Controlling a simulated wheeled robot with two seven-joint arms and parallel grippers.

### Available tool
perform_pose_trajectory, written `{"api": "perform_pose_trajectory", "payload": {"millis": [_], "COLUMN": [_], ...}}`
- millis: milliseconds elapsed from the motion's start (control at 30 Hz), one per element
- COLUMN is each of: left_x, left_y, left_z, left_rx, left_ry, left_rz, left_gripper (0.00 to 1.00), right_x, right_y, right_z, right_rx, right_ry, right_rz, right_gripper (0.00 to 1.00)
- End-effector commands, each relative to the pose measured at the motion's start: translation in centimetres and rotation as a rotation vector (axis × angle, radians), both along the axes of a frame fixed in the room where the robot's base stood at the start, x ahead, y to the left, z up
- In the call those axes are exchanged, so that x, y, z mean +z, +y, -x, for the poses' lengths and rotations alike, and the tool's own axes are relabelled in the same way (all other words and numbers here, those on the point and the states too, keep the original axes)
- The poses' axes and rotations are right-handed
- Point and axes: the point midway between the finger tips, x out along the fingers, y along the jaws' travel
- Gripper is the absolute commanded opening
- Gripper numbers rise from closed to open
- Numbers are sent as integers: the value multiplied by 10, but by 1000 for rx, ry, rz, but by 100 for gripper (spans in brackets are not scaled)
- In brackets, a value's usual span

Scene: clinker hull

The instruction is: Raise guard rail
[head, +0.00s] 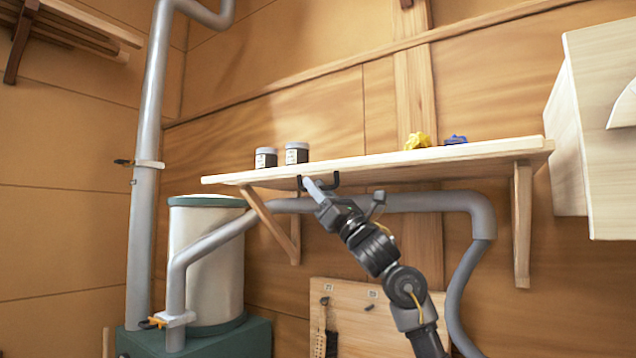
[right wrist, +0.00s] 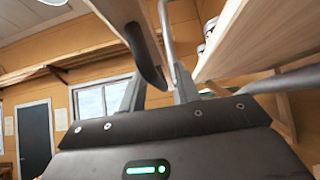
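A pale wooden wall shelf (head: 400,163) runs across the middle of the head view. Dark hook-like fittings (head: 335,181) hang at its front edge near the left end; I cannot tell whether they belong to the guard rail, and no full rail stands clear above the edge. My right gripper (head: 308,184) reaches up to this edge from below. In the right wrist view its two fingers (right wrist: 158,85) are apart, with a dark curved piece (right wrist: 147,58) showing at the gap between them. Whether it touches the fingers is unclear. My left gripper is out of view.
Two dark jars with pale lids (head: 296,153) stand on the shelf's left part. A yellow lump (head: 417,140) and a blue one (head: 456,140) lie farther right. A grey pipe (head: 430,201) runs under the shelf. A pale cabinet (head: 568,140) is at right.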

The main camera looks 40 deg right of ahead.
Motion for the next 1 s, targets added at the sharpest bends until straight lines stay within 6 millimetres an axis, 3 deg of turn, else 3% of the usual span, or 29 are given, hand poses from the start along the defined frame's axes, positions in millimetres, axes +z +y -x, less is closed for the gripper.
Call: {"api": "perform_pose_trajectory", "payload": {"millis": [233, 467, 1000], "left_x": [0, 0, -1], "left_y": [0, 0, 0], "left_z": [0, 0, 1], "left_rx": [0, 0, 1], "left_ry": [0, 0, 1], "left_rz": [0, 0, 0], "left_gripper": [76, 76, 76], "right_x": [0, 0, 2], "right_y": [0, 0, -3], "right_z": [-1, 0, 4], "right_rx": [0, 1, -9], "right_ry": [0, 0, 10], "right_rz": [0, -1, -33], "right_gripper": [31, 1, 0]}}
